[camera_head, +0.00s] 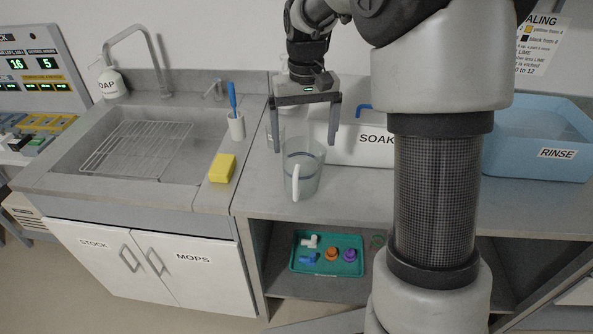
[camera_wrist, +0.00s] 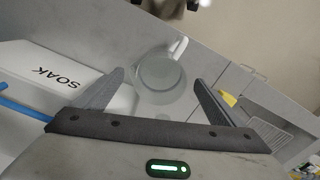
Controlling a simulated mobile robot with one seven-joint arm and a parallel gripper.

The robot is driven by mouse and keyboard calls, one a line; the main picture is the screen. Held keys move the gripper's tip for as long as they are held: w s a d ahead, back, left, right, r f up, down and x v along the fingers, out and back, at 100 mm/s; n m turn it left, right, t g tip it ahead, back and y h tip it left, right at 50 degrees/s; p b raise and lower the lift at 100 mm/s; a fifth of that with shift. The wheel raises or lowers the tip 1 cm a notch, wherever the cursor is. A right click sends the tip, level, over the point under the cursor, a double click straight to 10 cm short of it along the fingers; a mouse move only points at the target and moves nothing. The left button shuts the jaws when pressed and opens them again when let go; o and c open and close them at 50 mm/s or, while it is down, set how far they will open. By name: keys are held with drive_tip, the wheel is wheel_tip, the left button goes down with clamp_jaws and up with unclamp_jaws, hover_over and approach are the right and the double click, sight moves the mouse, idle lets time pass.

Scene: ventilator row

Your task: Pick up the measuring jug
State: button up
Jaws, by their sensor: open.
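The measuring jug (camera_head: 304,170) is a clear, pale container with a white handle, standing upright on the grey counter left of the SOAK tub. It also shows in the wrist view (camera_wrist: 160,80) from above, between my fingertips in the picture, with its handle pointing away from the palm. My gripper (camera_head: 305,146) is open and empty, above the jug and seemingly a little behind it. In the wrist view my two fingers (camera_wrist: 160,83) spread to either side of the jug and do not visibly touch it.
The white SOAK tub (camera_head: 345,139) is close right of the jug. The blue RINSE tub (camera_head: 535,150) is farther right. A yellow sponge (camera_head: 222,168) and a cup with a blue brush (camera_head: 236,125) stand left, by the sink (camera_head: 75,160). A green tray (camera_head: 328,270) sits on the shelf below.

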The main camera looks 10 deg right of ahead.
sight(304, 163)
wheel_tip(304, 163, down, 8)
drive_tip(key=shift+f+b, duration=0.1)
drive_tip(key=shift+b, duration=0.35)
drive_tip(key=shift+w+a+f+b, duration=0.1)
drive_tip(key=shift+w+f+b, duration=0.1)
drive_tip(key=shift+f, duration=1.2)
drive_tip(key=shift+w+a+f+b, duration=0.1)
drive_tip(key=shift+w+f+b, duration=0.1)
drive_tip(key=shift+f, duration=1.15)
drive_tip(key=c, duration=1.2)
drive_tip(key=shift+o, duration=0.2)
wheel_tip(304, 163, up, 9)
drive_tip(key=p, duration=0.1)
drive_tip(key=s+r+p, duration=0.1)
drive_tip(key=s+p, duration=0.6)
drive_tip(key=p, duration=0.5)
drive_tip(key=shift+s+r, duration=0.2)
drive_tip(key=shift+s, duration=0.1)
